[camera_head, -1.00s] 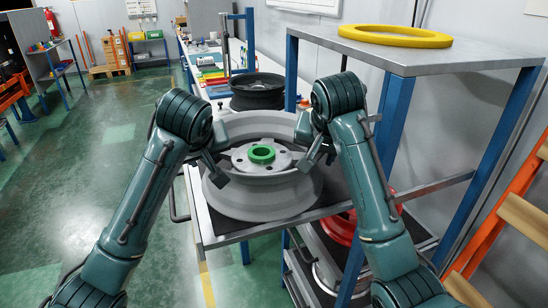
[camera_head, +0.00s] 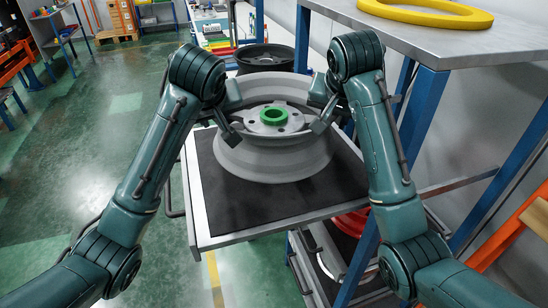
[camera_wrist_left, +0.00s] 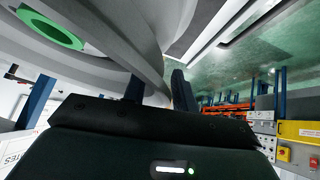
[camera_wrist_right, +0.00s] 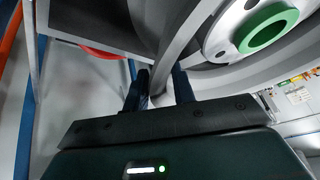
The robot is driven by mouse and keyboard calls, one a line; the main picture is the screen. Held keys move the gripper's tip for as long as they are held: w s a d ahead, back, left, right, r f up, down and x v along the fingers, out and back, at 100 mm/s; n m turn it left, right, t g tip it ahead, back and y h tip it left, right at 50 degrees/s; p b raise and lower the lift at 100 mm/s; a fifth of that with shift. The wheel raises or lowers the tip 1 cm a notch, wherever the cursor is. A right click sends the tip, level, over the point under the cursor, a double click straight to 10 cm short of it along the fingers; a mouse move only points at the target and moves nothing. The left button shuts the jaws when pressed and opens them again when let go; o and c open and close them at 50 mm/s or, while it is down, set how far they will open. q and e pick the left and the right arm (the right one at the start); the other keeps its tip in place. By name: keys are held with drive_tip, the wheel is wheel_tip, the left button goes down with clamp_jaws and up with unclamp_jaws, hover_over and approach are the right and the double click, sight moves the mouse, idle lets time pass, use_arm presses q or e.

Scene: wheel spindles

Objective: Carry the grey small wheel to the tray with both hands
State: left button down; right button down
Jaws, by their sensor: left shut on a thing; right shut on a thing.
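The grey small wheel (camera_head: 272,160) has a green ring (camera_head: 274,115) at its hub. In the head view it is over the black-matted tray (camera_head: 192,195), towards its back half. I cannot tell whether it touches the mat. My left gripper (camera_head: 228,134) is shut on the wheel's left rim; the left wrist view shows that rim (camera_wrist_left: 145,45) between the fingers (camera_wrist_left: 158,88). My right gripper (camera_head: 324,117) is shut on the right rim, which also shows between the fingers (camera_wrist_right: 162,88) in the right wrist view. The fingertips are partly hidden.
A dark wheel (camera_head: 265,55) lies behind the grey one. A metal table (camera_head: 400,40) with blue legs and a yellow ring (camera_head: 425,14) stands close at right. A red wheel (camera_head: 350,222) lies on a level below.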

sight(333, 138)
use_arm(q)
drive_tip(key=shift+w+a+f, duration=0.1)
drive_tip(key=shift+w+a, duration=0.05)
drive_tip(key=shift+a, duration=0.05)
use_arm(e)
drive_tip(key=shift+d+f, duration=0.15)
